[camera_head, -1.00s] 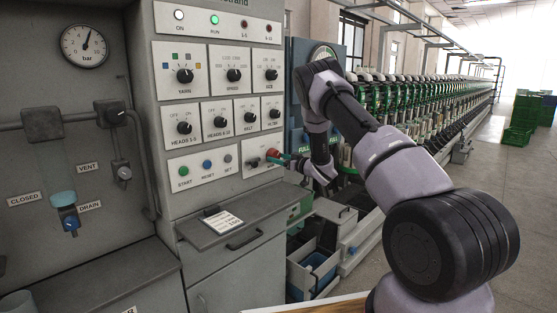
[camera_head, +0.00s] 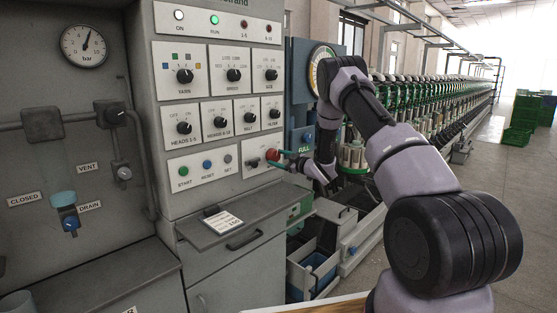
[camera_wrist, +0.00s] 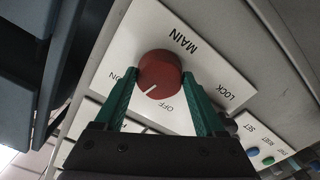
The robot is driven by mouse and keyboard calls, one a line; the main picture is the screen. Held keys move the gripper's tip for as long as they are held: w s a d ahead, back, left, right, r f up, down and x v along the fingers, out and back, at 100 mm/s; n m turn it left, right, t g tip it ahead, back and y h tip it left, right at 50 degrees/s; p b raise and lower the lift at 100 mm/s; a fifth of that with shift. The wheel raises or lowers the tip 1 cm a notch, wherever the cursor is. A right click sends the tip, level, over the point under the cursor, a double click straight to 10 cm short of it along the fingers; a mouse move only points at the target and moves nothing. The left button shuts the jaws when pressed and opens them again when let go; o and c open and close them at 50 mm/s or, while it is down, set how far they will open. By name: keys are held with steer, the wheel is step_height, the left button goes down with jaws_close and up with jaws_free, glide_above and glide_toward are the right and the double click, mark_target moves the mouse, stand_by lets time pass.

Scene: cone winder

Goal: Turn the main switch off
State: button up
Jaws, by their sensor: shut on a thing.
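The main switch is a red round knob (camera_wrist: 160,70) on a white plate marked MAIN, ON, OFF and LOCK. In the wrist view its white pointer line lies between the ON and OFF marks. The green fingers of my gripper (camera_wrist: 159,77) are closed on opposite sides of the knob. In the head view the red knob (camera_head: 272,155) is at the lower right of the grey panel, and my gripper (camera_head: 283,160) reaches it from the right, partly covering its plate.
Start, reset and set buttons (camera_head: 207,164) sit left of the switch, with rows of black knobs (camera_head: 220,121) above. The green RUN lamp (camera_head: 214,20) looks lit. A shelf (camera_head: 230,225) with a card juts out below. The winder (camera_head: 420,95) stands behind my arm.

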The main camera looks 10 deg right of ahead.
steer(key=n, duration=1.1)
steer(key=shift+d, duration=0.1)
steer(key=shift+n, duration=0.5)
steer(key=o, duration=1.3)
steer(key=shift+o, duration=0.2)
steer(key=v, duration=1)
steer(key=shift+s+d, duration=0.2)
steer(key=shift+s, duration=0.1)
